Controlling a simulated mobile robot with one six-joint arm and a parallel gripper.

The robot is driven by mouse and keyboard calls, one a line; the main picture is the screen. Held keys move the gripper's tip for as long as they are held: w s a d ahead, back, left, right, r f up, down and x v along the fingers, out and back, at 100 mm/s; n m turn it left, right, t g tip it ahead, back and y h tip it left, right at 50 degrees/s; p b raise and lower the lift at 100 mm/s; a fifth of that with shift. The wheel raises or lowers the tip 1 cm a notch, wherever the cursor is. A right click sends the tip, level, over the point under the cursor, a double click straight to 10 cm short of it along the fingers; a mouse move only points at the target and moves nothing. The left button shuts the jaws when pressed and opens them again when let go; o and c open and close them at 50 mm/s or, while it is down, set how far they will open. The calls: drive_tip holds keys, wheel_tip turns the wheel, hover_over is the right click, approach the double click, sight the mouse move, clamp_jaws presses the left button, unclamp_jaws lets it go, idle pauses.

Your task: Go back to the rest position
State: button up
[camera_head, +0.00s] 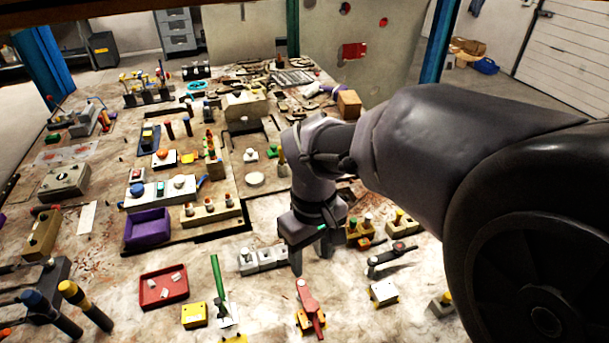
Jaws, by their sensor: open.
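My gripper (311,257) points down over the front middle of the worktable (110,270). Its two fingers are apart with nothing seen between them. A white block with knobs (262,258) lies just left of the fingers. Whether the fingertips touch the table cannot be told. My arm comes in from the right and hides part of the table's right side.
A purple bin (147,228) and a red tray (163,287) stand left of my gripper. A red toggle clamp (309,305), a green-handled clamp (220,290) and a yellow box (194,315) are in front. Boards with knobs and switches crowd the middle. A cardboard box (349,104) stands farther back.

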drive_tip(key=s+d+m+t+y+b, duration=0.2)
drive_tip(key=s+d+m+t+b, duration=0.3)
drive_tip(key=s+m+b, duration=0.3)
drive_tip(key=s+d+m, duration=0.1)
drive_tip(key=s+m, duration=0.1)
drive_tip(key=s, duration=0.1)
drive_tip(key=shift+s+d+m+t, duration=0.4)
drive_tip(key=shift+r, duration=0.1)
drive_tip(key=m+g+y+p, duration=0.2)
drive_tip(key=m+g+p, duration=0.45)
drive_tip(key=m, duration=0.45)
hover_over(312, 304)
drive_tip(key=w+d, duration=0.2)
drive_tip(key=d, duration=0.5)
drive_tip(key=f, duration=0.1)
drive_tip(key=b+x, duration=0.2)
drive_tip(key=x, duration=0.4)
drive_tip(key=b+x, duration=0.3)
drive_tip(key=x, duration=0.3)
drive_tip(key=b+x, duration=0.3)
drive_tip(key=x, duration=0.2)
drive_tip(key=shift+s+a+f, duration=0.2)
drive_tip(key=shift+s+f, duration=0.15)
drive_tip(key=shift+s, duration=0.1)
